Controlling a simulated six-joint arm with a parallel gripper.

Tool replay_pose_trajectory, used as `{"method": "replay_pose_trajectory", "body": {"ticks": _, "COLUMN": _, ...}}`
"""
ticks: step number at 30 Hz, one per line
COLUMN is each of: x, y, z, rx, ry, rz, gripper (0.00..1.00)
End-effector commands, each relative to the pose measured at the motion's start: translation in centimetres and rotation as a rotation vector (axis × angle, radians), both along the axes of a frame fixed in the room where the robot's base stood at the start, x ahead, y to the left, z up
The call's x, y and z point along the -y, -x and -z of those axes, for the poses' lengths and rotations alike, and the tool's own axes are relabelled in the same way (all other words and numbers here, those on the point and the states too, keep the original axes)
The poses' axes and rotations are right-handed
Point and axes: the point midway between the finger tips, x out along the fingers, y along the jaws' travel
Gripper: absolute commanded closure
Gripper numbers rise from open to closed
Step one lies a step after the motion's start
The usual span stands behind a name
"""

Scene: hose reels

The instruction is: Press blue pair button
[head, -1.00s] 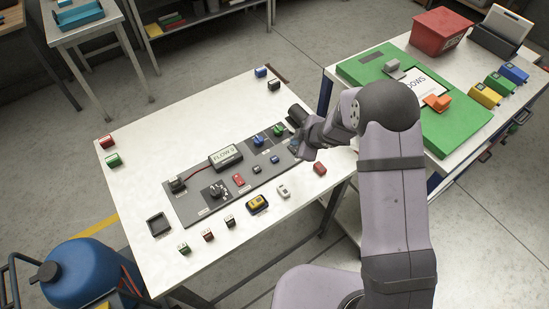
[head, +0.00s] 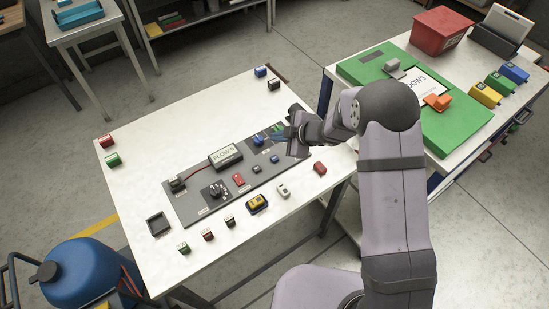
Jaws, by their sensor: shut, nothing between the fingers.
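The dark grey control panel (head: 198,204) lies on the white table. A blue control (head: 258,139) stands on its far right part, and a smaller blue button (head: 274,158) sits nearer the front edge. More blue and green parts (head: 275,131) show beside my gripper (head: 287,136), partly hidden by it. My gripper is shut and empty, low over the panel's right end. I cannot tell whether its tips touch anything. I cannot tell which blue part is the pair button.
The panel also carries a FLOW display box (head: 225,157), a red switch (head: 239,180) and a dark dial (head: 217,191). A yellow device (head: 257,203), a white block (head: 283,191) and a red block (head: 319,168) lie in front.

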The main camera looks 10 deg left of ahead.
Motion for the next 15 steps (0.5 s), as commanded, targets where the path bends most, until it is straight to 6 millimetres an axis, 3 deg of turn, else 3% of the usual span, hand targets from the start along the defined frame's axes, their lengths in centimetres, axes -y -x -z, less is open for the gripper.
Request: {"method": "replay_pose_trajectory", "body": {"ticks": 15, "x": 0.0, "y": 0.0, "z": 5.3, "rx": 0.000, "ry": 0.001, "rz": 0.001, "gripper": 1.00}}
